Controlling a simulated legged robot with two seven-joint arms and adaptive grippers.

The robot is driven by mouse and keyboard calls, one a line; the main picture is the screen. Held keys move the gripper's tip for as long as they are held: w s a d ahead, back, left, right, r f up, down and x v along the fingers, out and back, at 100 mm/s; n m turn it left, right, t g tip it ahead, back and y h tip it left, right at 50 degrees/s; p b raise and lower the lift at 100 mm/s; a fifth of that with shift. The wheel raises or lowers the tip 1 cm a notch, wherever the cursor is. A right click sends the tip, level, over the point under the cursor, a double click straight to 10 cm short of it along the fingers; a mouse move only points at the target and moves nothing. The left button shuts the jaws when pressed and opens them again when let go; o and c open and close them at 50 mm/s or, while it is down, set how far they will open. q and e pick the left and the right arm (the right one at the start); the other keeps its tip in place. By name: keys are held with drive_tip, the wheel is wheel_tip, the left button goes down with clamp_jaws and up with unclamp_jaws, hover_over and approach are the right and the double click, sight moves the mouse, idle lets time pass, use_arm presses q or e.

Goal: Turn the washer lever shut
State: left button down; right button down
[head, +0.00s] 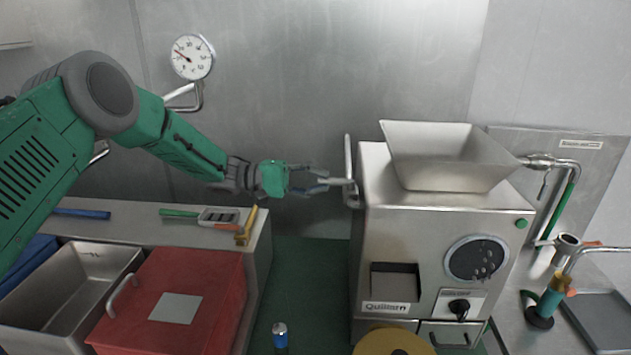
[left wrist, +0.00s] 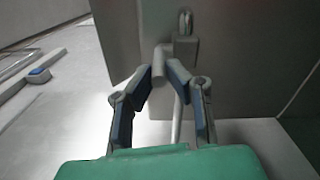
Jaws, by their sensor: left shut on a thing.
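A grey metal lever (head: 348,155) stands upright at the left side of the steel grinder (head: 430,240). My left gripper (head: 343,182) reaches in from the left and is shut on the lower part of this lever. In the left wrist view, the fingertips (left wrist: 160,78) close on a grey rounded lever end (left wrist: 161,60), beside a bracket (left wrist: 185,45) on a steel panel. The fingers hide part of the lever. I cannot tell from a label whether it is the washer lever. My right gripper is not in view.
A steel hopper (head: 450,155) tops the grinder. A pipe (head: 560,163) and a sprayer (head: 550,295) are at the right. A red lidded box (head: 165,290) and a steel bin (head: 75,285) stand at the lower left. A gauge (head: 192,57) hangs on the wall.

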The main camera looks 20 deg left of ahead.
use_arm(q)
drive_tip(key=c, duration=1.7)
unclamp_jaws()
drive_tip(key=shift+s+d+f, duration=0.15)
drive_tip(key=shift+d+f, duration=0.15)
drive_tip(key=shift+o, duration=0.7)
drive_tip(key=shift+d, duration=0.15)
drive_tip(key=shift+w+d+r, duration=0.2)
drive_tip(key=shift+w, duration=0.05)
drive_tip(key=v, duration=1.1)
drive_tip(key=shift+a, duration=0.25)
